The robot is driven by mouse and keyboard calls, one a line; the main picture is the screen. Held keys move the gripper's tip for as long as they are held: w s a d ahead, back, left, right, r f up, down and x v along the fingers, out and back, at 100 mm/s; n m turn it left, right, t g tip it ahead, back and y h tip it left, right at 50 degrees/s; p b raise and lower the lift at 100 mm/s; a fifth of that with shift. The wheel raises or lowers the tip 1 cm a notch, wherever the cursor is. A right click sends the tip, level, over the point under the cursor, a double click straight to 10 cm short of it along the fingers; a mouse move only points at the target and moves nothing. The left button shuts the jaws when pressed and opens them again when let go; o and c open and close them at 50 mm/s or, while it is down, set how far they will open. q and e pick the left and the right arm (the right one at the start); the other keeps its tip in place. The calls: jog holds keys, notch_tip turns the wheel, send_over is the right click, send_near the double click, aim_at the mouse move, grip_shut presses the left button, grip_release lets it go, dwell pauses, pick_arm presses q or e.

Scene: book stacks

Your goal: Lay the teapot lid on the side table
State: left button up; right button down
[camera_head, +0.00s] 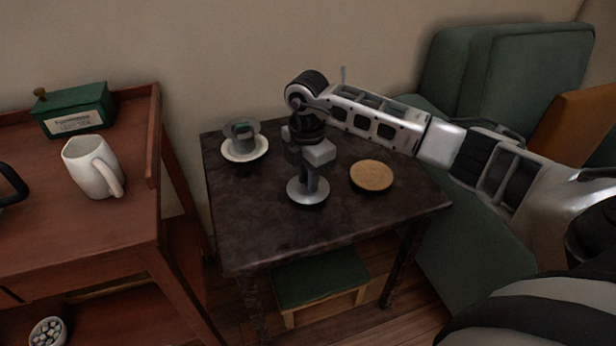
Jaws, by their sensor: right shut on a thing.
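The teapot lid (306,196), a round light grey disc, is at the middle of the dark side table (300,236). My right gripper (312,178) points down from above and is shut on the top of the lid; the fingers hide its knob. The lid looks level and very low over the tabletop; I cannot tell whether it touches. My left gripper is not in view.
On the side table, a grey cup (241,134) on a white saucer (259,153) stands at the back left, and a round tan coaster (371,175) lies right of the lid. A red-brown cart (100,222) at left holds a white mug (88,168) and green tin (76,111). The table's front is clear.

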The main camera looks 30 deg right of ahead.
jog(key=shift+f, duration=0.15)
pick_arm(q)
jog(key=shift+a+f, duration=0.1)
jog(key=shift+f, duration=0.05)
pick_arm(e)
jog(key=c, duration=1.3)
grip_release()
pick_arm(q)
jog(key=p, duration=0.1)
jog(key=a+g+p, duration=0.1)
jog(key=p, duration=0.1)
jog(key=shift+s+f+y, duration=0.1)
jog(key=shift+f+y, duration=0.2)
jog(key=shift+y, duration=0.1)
pick_arm(e)
notch_tip(320, 180, up, 12)
jog(key=shift+r, duration=0.25)
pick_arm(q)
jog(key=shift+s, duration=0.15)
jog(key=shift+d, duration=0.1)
